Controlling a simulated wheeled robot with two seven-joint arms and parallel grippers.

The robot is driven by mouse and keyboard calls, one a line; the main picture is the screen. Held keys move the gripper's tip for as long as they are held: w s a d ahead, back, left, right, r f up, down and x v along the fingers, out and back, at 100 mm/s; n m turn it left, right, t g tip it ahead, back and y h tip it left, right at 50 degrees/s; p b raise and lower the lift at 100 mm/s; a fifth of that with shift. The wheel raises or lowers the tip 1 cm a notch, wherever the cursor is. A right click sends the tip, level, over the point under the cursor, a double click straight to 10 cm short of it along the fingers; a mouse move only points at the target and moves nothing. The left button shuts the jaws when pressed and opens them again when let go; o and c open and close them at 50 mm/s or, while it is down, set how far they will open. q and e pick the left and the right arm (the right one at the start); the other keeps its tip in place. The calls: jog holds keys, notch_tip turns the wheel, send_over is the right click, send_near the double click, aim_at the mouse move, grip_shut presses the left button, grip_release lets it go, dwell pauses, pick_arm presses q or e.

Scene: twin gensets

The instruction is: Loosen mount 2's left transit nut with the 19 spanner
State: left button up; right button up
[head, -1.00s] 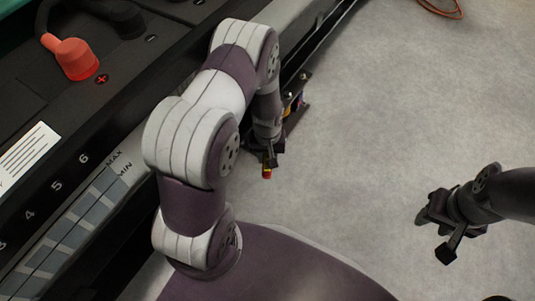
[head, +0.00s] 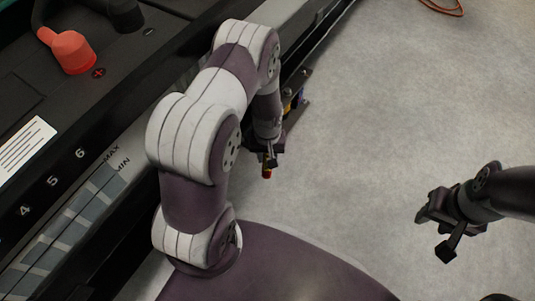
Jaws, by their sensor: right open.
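My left gripper (head: 266,150) points down beside the machine's lower edge, partly hidden by its own arm. A small red-ended piece (head: 266,174) sticks out at its fingers; it may be the end of a spanner, but too little shows to tell, or to tell whether the fingers are shut on it. A dark bracket with a bolt-like top (head: 303,75), perhaps a mount, sits just beyond the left wrist, with small yellow and blue parts (head: 294,101) by it. I cannot make out the transit nut. My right gripper (head: 436,233) is open and empty over the floor at right.
The black battery top with a red terminal cover (head: 73,53) and a white label (head: 26,148) fills the left side. A grey rail (head: 297,28) runs along the machine's edge. An orange cable (head: 441,8) lies at top right. The grey floor (head: 370,130) between is clear.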

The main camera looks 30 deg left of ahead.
pick_arm(q)
grip_shut()
jog(key=shift+w+d+n, duration=0.25)
jog(key=shift+d+n, duration=0.15)
jog(key=shift+d, duration=0.05)
jog(key=shift+w+d+n+p, duration=0.35)
jog(key=shift+w+d+n, duration=0.1)
jog(key=shift+d+n, duration=0.25)
jog(key=shift+d, duration=0.15)
jog(key=shift+w+d+n, duration=0.8)
jog(key=shift+w+d, duration=0.1)
jog(key=shift+d, duration=0.15)
jog(key=shift+w, duration=0.1)
